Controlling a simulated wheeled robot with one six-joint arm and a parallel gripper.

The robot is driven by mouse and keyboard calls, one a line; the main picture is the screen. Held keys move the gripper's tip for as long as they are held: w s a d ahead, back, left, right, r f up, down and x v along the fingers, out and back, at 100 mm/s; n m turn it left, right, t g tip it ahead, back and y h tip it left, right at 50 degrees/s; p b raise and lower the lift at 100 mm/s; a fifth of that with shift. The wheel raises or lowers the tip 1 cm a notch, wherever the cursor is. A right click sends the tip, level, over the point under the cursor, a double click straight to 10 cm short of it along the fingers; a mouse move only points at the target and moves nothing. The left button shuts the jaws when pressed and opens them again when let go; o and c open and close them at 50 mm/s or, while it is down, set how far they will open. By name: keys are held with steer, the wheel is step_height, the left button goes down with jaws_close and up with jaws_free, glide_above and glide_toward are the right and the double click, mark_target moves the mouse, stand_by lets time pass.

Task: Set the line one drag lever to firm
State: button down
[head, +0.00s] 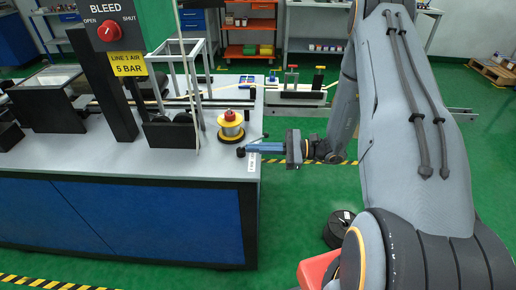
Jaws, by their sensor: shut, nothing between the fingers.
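A spool (231,129) with a yellow lower rim and a red knob on top stands near the right end of the grey bench. A thin dark rod (257,140) shows just right of the spool, above my fingers. It may be the drag lever, but its setting is too small to read. My gripper (247,150) reaches in from the right at the bench's right edge, with its blue fingers pointing left. The fingers are shut with nothing between them. A small dark knob (240,152) shows at their tips; I cannot tell whether they touch it.
A black post carries a BLEED panel (108,32) with a red knob and a yellow 5 BAR sign (128,64).

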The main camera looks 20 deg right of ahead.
steer(key=shift+w+d+f, duration=0.1)
steer(key=shift+d+f, duration=0.1)
steer(key=shift+d, duration=0.1)
stand_by(0.7)
steer(key=c, duration=1.9)
jaws_free()
steer(key=shift+r, duration=0.1)
steer(key=shift+o, duration=0.2)
steer(key=shift+w+r, duration=0.1)
steer(key=shift+c, duration=0.3)
steer(key=shift+o, duration=0.3)
